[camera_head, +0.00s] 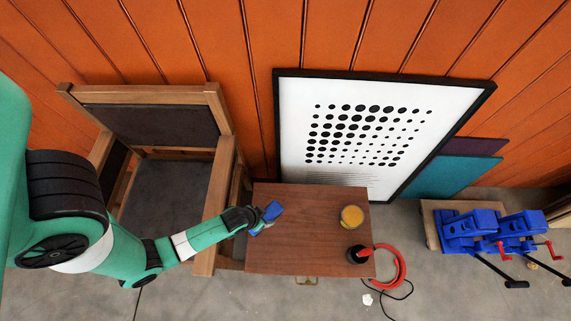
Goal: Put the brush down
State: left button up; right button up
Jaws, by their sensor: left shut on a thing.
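My left gripper (257,219) is over the left side of the small wooden table (310,220). It is shut on a small blue thing (272,211), which I take to be the brush. The gripper hides part of it, and its bristles cannot be made out. I cannot tell whether it touches the tabletop. My right gripper is not in view.
A yellow round container (352,216) and a black piece with a red hose (391,269) are at the table's right. The middle of the tabletop is clear. A wooden chair (218,195) stands left, a framed dot picture (300,150) behind, blue presses (468,226) far right.

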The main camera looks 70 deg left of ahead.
pick_arm(q)
jog(key=shift+s+d+f, duration=0.2)
jog(key=shift+s+f, duration=0.05)
jog(key=shift+f, duration=0.1)
jog(key=shift+w+a+r, duration=0.1)
jog(key=shift+w+a, duration=0.1)
jog(key=shift+w, duration=0.05)
jog(key=w+a+f+b, duration=0.9)
jog(key=shift+w+b, duration=0.2)
jog(key=shift+b, duration=0.2)
jog(key=shift+w+a, duration=0.2)
jog(key=shift+w+a+f+b, duration=0.1)
jog(key=shift+f+b, duration=0.2)
jog(key=shift+b, duration=0.05)
jog(key=shift+w+a+f+b, duration=0.15)
jog(key=shift+f+b, duration=1.2)
jog(key=shift+f, duration=0.5)
jog(key=o, duration=1.3)
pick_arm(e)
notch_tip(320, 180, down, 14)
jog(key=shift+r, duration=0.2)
